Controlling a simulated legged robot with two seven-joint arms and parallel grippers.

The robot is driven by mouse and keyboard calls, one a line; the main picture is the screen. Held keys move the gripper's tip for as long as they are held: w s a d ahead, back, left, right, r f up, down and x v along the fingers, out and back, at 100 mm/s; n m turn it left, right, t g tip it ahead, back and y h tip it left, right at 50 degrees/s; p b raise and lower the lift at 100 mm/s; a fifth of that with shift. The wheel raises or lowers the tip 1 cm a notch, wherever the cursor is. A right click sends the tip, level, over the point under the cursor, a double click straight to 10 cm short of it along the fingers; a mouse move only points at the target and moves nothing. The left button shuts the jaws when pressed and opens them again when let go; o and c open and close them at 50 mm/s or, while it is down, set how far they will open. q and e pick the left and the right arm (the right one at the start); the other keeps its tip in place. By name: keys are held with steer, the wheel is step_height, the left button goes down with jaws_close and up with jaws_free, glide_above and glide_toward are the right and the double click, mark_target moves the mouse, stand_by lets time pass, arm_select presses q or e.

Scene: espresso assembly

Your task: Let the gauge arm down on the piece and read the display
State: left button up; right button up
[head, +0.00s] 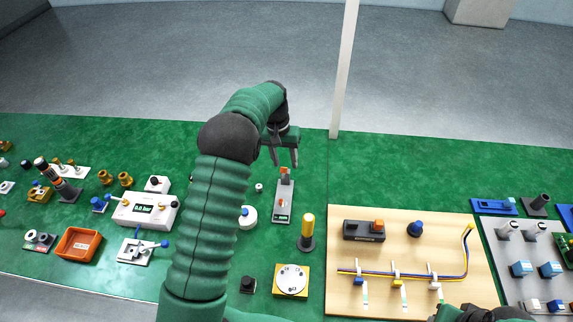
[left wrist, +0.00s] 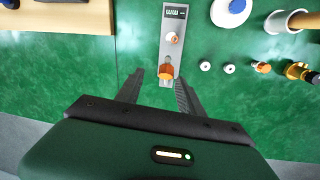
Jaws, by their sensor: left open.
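The gauge (head: 283,200) is a narrow grey stand on the green mat, with a small display (head: 282,217) at its near end and an orange part (head: 284,171) at its far end. In the left wrist view the gauge (left wrist: 171,55) shows its display (left wrist: 175,12), a small round white-and-orange part in the middle and the orange part (left wrist: 166,72) at the gripper's end. I cannot tell whether a piece lies under the gauge arm, and the digits are too small to read. My left gripper (head: 285,160) is open and empty, its fingers apart above the orange end.
A white dial (head: 248,217) and a yellow-topped post (head: 307,230) stand near the gauge. A wooden board (head: 345,285) with cables lies to the right. A pressure display box (head: 145,209) and an orange tray (head: 78,244) are at left. The mat beyond the gauge is clear.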

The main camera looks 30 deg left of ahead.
arm_select(q)
steer(key=f, duration=0.1)
steer(key=a+f, duration=0.1)
steer(key=shift+a+f, duration=0.1)
steer(key=shift+f, duration=0.2)
steer(key=shift+a+f, duration=0.15)
steer(key=shift+d, duration=0.2)
steer(key=shift+d+r, duration=0.25)
steer(key=shift+d, duration=0.25)
steer(key=c, duration=0.4)
steer(key=shift+c, duration=2.3)
steer(key=shift+s+a+f, duration=0.1)
steer(key=shift+a, duration=0.3)
jaws_close()
steer(key=shift+d, duration=0.25)
arm_select(e)
steer(key=shift+a+r, duration=0.15)
steer(key=shift+a, duration=0.25)
arm_select(q)
steer(key=shift+a, duration=0.1)
arm_select(e)
steer(key=shift+a, duration=0.1)
